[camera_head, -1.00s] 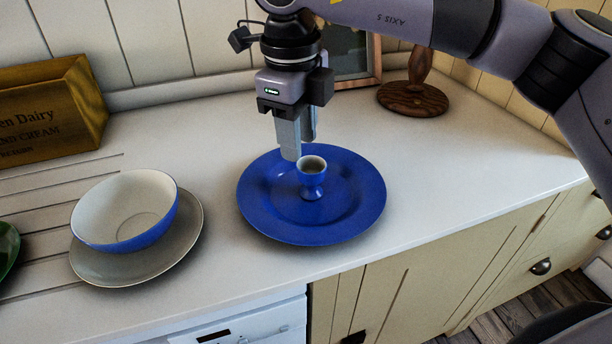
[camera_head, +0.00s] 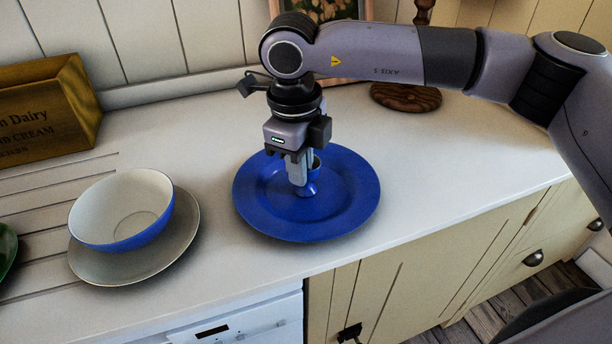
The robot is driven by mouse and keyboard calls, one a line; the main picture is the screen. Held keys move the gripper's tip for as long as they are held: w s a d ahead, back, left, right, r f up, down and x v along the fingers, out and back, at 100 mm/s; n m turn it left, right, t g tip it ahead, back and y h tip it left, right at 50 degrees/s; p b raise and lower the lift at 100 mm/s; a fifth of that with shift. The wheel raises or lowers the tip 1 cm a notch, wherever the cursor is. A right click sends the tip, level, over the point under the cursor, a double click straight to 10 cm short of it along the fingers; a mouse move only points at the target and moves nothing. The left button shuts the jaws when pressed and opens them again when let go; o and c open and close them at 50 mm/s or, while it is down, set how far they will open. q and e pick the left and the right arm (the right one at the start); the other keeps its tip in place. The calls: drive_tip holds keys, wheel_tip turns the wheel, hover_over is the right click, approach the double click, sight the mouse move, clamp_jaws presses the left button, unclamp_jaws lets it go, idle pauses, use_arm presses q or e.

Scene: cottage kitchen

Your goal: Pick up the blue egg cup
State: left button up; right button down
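The blue egg cup (camera_head: 309,188) stands upright on a blue plate (camera_head: 352,212) on the white counter. My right gripper (camera_head: 302,178) points down at the egg cup. Its near finger covers much of the cup, leaving part of the pale rim and bowl at the right and the foot below in view. The far finger is mostly hidden, so I cannot tell whether the fingers have closed on the cup. My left gripper is not in view.
A blue and white bowl (camera_head: 125,212) sits on a pale saucer (camera_head: 178,243) at left. A wooden dairy crate (camera_head: 45,110) and a wooden stand (camera_head: 405,96) are at the back. A green dish (camera_head: 5,246) is at the left edge. The counter right of the plate is clear.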

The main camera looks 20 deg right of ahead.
idle(0.4)
wheel_tip(320, 180, up, 20)
idle(0.4)
drive_tip(key=shift+a, duration=0.15)
